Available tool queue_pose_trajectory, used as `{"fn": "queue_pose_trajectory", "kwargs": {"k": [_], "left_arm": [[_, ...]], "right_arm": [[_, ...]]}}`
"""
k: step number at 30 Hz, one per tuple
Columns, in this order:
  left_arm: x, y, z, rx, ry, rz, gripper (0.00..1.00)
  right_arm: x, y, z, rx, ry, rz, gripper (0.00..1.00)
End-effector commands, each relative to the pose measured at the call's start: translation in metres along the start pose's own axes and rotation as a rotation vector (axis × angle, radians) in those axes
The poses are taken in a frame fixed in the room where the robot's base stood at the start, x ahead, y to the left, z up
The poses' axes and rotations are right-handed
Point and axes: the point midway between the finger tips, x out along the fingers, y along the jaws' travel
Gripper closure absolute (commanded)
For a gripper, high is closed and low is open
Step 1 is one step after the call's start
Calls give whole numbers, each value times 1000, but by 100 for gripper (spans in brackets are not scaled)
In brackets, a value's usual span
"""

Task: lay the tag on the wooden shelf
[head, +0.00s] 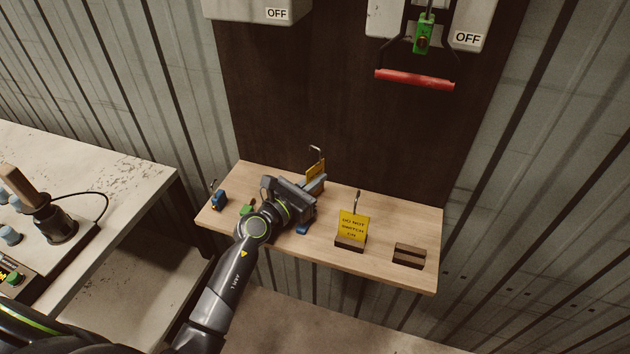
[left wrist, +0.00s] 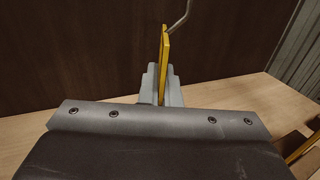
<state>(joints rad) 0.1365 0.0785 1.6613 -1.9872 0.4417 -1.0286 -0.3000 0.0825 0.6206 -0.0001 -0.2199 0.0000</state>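My left gripper (head: 317,182) is over the back part of the wooden shelf (head: 385,227). It is shut on a yellow tag (head: 315,167) with a metal hook at its top. In the left wrist view the tag (left wrist: 165,62) stands upright, edge-on, between the two grey fingers. I cannot tell whether its lower edge touches the shelf. A second yellow tag (head: 354,224), with black lettering, stands in a dark wooden block on the shelf, to the right of my gripper. My right gripper is not in view.
An empty slotted block (head: 409,255) sits at the shelf's right end. A blue padlock (head: 218,199) and a green one (head: 248,208) lie at the left. A red handle (head: 415,79) with a green padlock (head: 424,34) hangs above. A worn bench (head: 110,165) stands left.

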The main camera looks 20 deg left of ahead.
Motion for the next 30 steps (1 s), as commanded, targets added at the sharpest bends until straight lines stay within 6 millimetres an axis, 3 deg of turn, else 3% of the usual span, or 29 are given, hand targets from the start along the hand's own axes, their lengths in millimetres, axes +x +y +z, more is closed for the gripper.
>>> {"fn": "queue_pose_trajectory", "kwargs": {"k": [3,9,20,26,30], "left_arm": [[0,0,-4,0,0,0,100],[0,0,-3,0,0,0,75],[0,0,2,0,0,0,75],[-31,0,-2,3,4,0,75],[-62,0,-2,4,4,1,75]], "right_arm": [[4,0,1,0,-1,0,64],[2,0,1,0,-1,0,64],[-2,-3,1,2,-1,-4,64],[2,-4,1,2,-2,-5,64],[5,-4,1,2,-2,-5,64]]}}
